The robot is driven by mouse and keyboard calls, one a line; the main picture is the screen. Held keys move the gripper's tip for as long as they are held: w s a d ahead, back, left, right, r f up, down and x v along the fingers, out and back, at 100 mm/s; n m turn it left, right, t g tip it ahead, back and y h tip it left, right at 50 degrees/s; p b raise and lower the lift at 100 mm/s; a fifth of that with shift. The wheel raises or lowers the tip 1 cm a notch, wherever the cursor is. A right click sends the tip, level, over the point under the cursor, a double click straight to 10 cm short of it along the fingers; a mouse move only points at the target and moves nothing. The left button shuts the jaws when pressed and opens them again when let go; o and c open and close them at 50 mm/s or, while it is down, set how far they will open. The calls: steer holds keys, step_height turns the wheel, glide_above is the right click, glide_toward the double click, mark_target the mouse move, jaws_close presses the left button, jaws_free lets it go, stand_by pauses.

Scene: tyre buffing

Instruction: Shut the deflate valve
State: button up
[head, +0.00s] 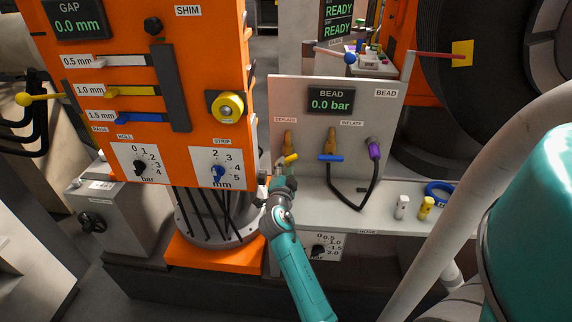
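The deflate valve (288,138) is on the left of the grey bead panel, under the DEFLATE label. It has a brass body and a yellow lever (291,158), which slants slightly up to the right. My gripper (279,170) is just below and left of the lever, close to it. I cannot tell whether it touches the lever, and its fingers are too small and dark to show whether they are open. The panel's display (331,101) reads 0.0 bar.
The inflate valve (331,138) with a level blue lever stands just right. A black hose with a purple connector (374,150) hangs beside it. Small bottles (402,207) stand on the grey shelf. The orange shim cabinet (190,20) rises close on the left.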

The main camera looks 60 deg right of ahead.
mark_target(287, 160)
steer(key=shift+d, duration=0.1)
steer(key=shift+x, duration=1.2)
jaws_close()
steer(key=shift+m, duration=0.6)
jaws_free()
